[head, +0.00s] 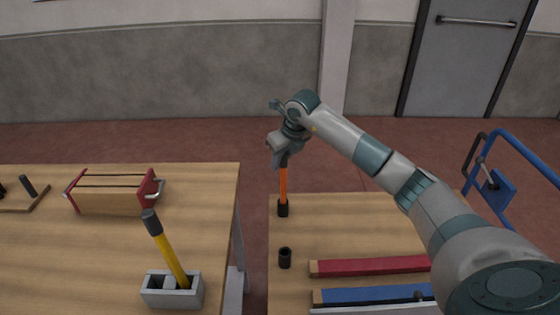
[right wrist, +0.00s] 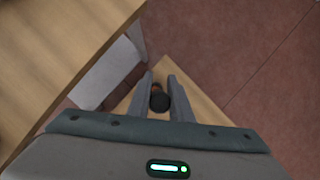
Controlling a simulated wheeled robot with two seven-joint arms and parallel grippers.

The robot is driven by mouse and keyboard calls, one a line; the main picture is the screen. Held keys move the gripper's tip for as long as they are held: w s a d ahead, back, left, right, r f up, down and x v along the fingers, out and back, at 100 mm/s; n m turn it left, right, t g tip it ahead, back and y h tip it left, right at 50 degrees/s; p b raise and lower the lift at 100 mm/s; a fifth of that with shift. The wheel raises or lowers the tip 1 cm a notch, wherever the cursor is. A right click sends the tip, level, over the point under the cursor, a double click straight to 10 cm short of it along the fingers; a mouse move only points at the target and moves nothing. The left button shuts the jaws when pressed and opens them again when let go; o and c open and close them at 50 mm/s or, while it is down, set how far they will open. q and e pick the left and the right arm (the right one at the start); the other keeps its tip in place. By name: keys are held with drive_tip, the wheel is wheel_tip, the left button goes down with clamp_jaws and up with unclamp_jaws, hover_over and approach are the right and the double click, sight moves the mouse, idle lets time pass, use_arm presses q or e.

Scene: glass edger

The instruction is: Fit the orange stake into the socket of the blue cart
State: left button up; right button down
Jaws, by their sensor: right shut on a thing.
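My right gripper (head: 284,157) is shut on the upper part of an orange stake (head: 283,183) in the head view. The stake hangs nearly upright over the left edge of the right-hand wooden table. A black piece (head: 283,208) is at its lower end; I cannot tell whether it is the stake's own tip or a separate holder. In the right wrist view a black round end (right wrist: 160,102) shows between the fingers. The blue cart (head: 532,158) shows partly at the right edge, with a tubular frame and blue plate. I cannot make out its socket. My left gripper is out of view.
A short black cup (head: 285,258) and red (head: 375,265) and blue (head: 375,295) bars lie on the right table (head: 340,220). The left table (head: 100,240) holds a red-ended wooden box (head: 112,193) and a yellow-handled tool (head: 170,255) in a grey block (head: 158,297). A gap separates the tables.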

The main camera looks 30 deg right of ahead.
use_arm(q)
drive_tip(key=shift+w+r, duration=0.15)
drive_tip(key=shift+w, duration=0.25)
use_arm(e)
drive_tip(key=c, duration=1.6)
unclamp_jaws()
